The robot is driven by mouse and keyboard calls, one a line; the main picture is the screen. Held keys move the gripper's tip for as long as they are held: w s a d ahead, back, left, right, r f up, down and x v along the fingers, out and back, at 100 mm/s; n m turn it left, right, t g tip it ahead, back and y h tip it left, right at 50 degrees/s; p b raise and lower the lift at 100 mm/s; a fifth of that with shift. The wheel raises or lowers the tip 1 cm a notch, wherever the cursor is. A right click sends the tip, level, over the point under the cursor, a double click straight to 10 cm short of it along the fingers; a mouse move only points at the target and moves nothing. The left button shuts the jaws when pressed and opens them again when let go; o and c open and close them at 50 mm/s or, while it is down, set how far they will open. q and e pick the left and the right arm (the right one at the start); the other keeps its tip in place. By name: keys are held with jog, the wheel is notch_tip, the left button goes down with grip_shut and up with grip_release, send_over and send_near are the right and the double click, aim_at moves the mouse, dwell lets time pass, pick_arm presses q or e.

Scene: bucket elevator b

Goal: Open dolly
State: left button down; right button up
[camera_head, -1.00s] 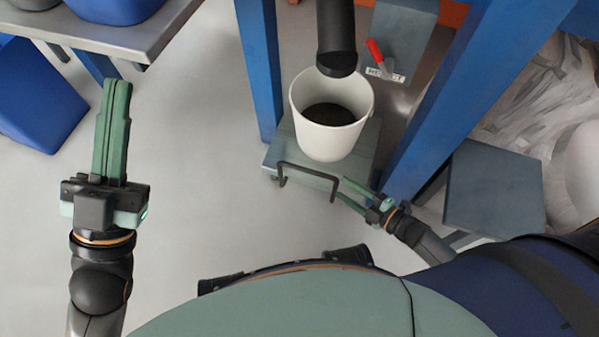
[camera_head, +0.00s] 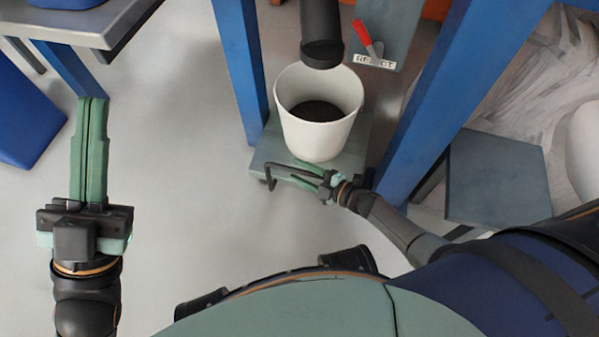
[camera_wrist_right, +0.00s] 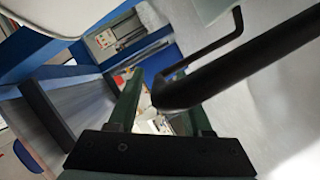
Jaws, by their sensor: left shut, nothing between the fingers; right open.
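The dolly (camera_head: 352,162) is a flat blue-grey plate on the floor between two blue posts, with a white bucket (camera_head: 318,140) on it. Its black handle (camera_head: 268,172) stands at the front edge and shows large in the right wrist view (camera_wrist_right: 225,72). My right gripper (camera_head: 294,171) is open at the right part of the handle. In the right wrist view, the handle's bent corner lies between my right fingers (camera_wrist_right: 160,92) in the picture; I cannot tell whether they touch. My left gripper (camera_head: 92,102) is shut and empty, over the floor at left, away from the dolly.
A dark spout (camera_head: 320,35) hangs just above the bucket, which holds dark material. Blue posts (camera_head: 238,70) flank the dolly. A grey platform (camera_head: 495,180) stands at right, a table (camera_head: 105,30) at upper left. The floor left of the dolly is clear.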

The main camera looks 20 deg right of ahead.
jog(key=shift+w+a, duration=0.15)
jog(key=shift+w, duration=0.05)
grip_shut()
dwell(0.3)
dwell(1.1)
